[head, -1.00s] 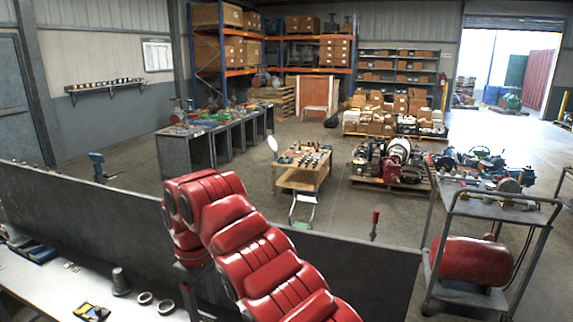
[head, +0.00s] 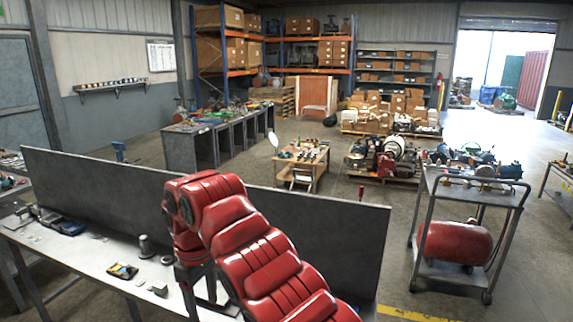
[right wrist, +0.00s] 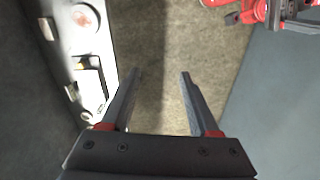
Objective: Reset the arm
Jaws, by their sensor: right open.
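My red padded arm fills the lower middle of the head view, over the workbench, with dark parts hanging below its upper end. I cannot tell fingers there. My right gripper (right wrist: 158,75) shows in the right wrist view. Its two dark fingers are apart, with nothing between them and concrete floor behind. A pale work surface with small parts lies left of the fingers. My left gripper is not in view.
The workbench (head: 93,262) bears small metal parts and has a tall grey back panel (head: 110,190). A grey cart (head: 470,182) with a red tank (head: 452,243) stands at the right. A wooden table (head: 305,158) stands beyond the panel. Floor between panel and cart is open.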

